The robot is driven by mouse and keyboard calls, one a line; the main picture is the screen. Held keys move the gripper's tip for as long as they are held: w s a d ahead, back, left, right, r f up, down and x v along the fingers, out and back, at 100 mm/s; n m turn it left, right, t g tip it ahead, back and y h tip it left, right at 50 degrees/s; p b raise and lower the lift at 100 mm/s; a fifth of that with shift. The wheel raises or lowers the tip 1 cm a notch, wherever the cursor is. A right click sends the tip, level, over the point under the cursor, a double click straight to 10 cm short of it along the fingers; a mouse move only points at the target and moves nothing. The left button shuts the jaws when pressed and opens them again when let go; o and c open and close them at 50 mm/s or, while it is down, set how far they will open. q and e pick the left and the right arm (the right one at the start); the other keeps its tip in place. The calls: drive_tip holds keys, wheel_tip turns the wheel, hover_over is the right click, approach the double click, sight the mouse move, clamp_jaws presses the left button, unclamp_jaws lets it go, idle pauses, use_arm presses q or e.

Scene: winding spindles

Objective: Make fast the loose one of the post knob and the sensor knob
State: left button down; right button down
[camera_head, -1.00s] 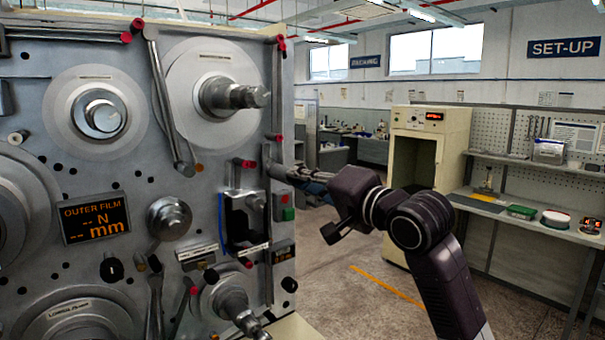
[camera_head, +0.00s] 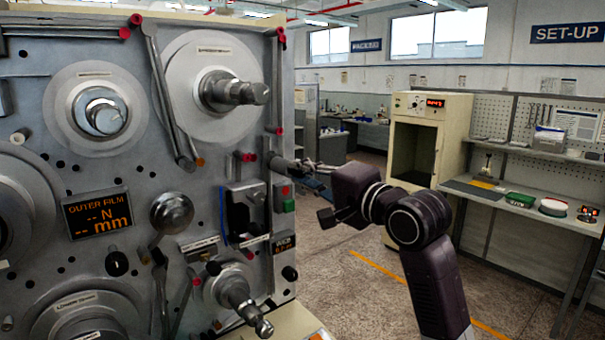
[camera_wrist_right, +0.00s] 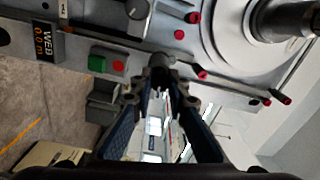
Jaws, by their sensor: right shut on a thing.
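My right gripper (camera_head: 292,165) reaches the right edge of the grey machine panel, its fingers shut on a small dark grey knob (camera_head: 275,161), which looks like the post knob. In the right wrist view the gripper (camera_wrist_right: 160,78) has its fingertips on both sides of this knob (camera_wrist_right: 161,60), partly hiding it. The likely sensor knob (camera_head: 255,197) sits on a grey and black block just below and left; it also shows at the top of the right wrist view (camera_wrist_right: 137,9), apart from the fingers. Whether either knob is loose cannot be seen. My left gripper is out of view.
Red-tipped pins (camera_head: 245,157) stick out close to the gripped knob. A green button (camera_head: 289,205) and a WEB display (camera_head: 284,241) lie below it. Large spindles (camera_head: 233,90) project from the panel. A cabinet (camera_head: 428,145) and bench stand apart at the right, with open floor between.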

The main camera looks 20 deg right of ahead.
drive_tip(key=c, duration=1.9)
unclamp_jaws()
drive_tip(key=shift+s+d, duration=0.1)
drive_tip(key=v, duration=1.1)
drive_tip(key=shift+s+d, duration=0.15)
drive_tip(key=shift+s, duration=0.25)
